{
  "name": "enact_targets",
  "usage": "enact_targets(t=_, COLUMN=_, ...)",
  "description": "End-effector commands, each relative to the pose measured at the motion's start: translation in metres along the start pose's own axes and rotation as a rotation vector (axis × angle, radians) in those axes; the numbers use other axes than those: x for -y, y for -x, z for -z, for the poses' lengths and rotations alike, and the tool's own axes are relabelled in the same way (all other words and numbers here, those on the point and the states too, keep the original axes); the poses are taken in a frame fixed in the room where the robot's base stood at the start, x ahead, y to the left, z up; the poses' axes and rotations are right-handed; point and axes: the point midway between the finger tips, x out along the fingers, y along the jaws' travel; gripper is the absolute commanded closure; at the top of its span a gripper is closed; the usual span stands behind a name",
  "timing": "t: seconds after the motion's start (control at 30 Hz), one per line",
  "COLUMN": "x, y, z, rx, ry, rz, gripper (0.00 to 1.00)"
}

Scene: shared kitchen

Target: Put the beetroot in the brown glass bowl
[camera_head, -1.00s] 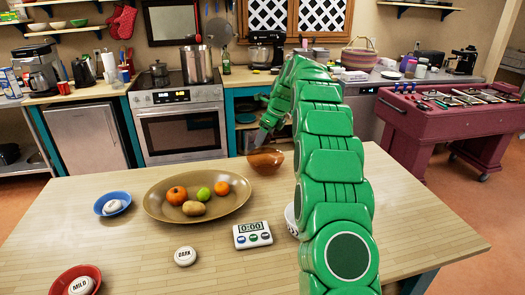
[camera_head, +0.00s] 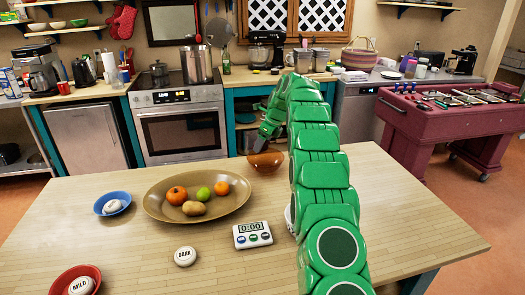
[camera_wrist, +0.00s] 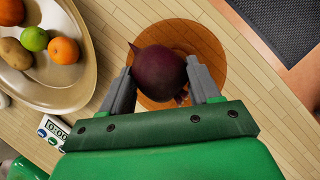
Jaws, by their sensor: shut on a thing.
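The dark purple beetroot (camera_wrist: 160,72) is held between the two fingers of my gripper (camera_wrist: 160,67) in the wrist view. The brown glass bowl (camera_wrist: 207,40) shows behind and around the beetroot in that view, so the beetroot is over it. How high it is above the bowl I cannot tell. In the head view the bowl (camera_head: 266,161) stands near the far edge of the table, with my gripper (camera_head: 261,147) just over it. The beetroot cannot be made out there.
A large oval dish (camera_head: 225,211) with fruit and a potato lies left of the bowl on the wooden table (camera_head: 100,240). A timer (camera_head: 252,235), a blue bowl (camera_head: 112,203) and a red bowl (camera_head: 70,277) are nearer. My arm partly hides a white bowl.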

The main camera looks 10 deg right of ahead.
Motion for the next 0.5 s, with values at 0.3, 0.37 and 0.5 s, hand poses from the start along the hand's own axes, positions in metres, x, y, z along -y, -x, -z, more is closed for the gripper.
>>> enact_targets(t=0.3, x=0.003, y=-0.014, z=0.005, rx=-0.002, ry=-0.002, rz=-0.003, gripper=0.87)
enact_targets(t=0.37, x=0.003, y=-0.018, z=0.008, rx=-0.003, ry=-0.002, rz=-0.004, gripper=0.87)
enact_targets(t=0.5, x=0.003, y=-0.029, z=0.011, rx=-0.002, ry=-0.001, rz=-0.003, gripper=0.87)
